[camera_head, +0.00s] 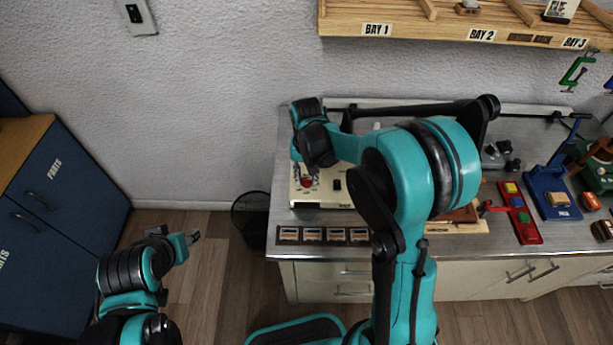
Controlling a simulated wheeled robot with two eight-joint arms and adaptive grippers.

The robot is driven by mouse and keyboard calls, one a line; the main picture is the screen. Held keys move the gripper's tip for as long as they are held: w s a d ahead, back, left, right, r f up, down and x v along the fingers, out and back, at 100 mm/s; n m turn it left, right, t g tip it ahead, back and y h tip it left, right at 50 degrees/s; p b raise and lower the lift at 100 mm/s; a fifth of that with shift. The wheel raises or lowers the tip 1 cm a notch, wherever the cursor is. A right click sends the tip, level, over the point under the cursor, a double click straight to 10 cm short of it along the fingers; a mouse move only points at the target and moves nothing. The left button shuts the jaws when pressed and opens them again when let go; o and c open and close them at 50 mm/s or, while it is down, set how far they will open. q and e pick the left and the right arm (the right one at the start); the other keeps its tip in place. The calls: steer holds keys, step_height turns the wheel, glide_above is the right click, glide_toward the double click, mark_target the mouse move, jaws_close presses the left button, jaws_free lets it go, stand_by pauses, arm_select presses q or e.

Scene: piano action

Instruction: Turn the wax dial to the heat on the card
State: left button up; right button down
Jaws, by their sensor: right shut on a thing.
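The cream wax unit (321,194) stands at the left end of the metal bench, with a red round spot, a dark knob or switch and small printed marks on its front. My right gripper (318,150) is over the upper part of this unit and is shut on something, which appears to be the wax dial. The dial and the fingertips' contact are hidden by my wrist. I cannot read a heat card. My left gripper (194,238) is low at the left, over the floor and away from the bench; its fingers are too small to judge.
Several small labelled cards or tiles (312,234) lie along the bench's front edge (280,250). A red tray (526,229) and a blue stand (552,204) are to the right. A wooden shelf (345,24) hangs above. A black bin (250,213) and blue cupboard (62,215) are left.

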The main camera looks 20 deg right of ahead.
mark_target(307, 179)
stand_by(0.3)
steer(key=c, duration=1.2)
jaws_free()
step_height(307, 179, up, 12)
steer(key=s+d+f+n+t+b, duration=0.1)
steer(key=s+t, duration=0.1)
steer(key=s, duration=0.3)
steer(key=s+f+n+t+b, duration=0.1)
steer(key=s+t, duration=0.1)
steer(key=s, duration=0.4)
steer(key=s+d+f+n+t+b, duration=0.1)
steer(key=s+f+t+b, duration=0.1)
steer(key=s, duration=0.4)
steer(key=shift+d+f+t, duration=0.1)
steer(key=shift+d+t, duration=0.25)
steer(key=shift+t, duration=0.25)
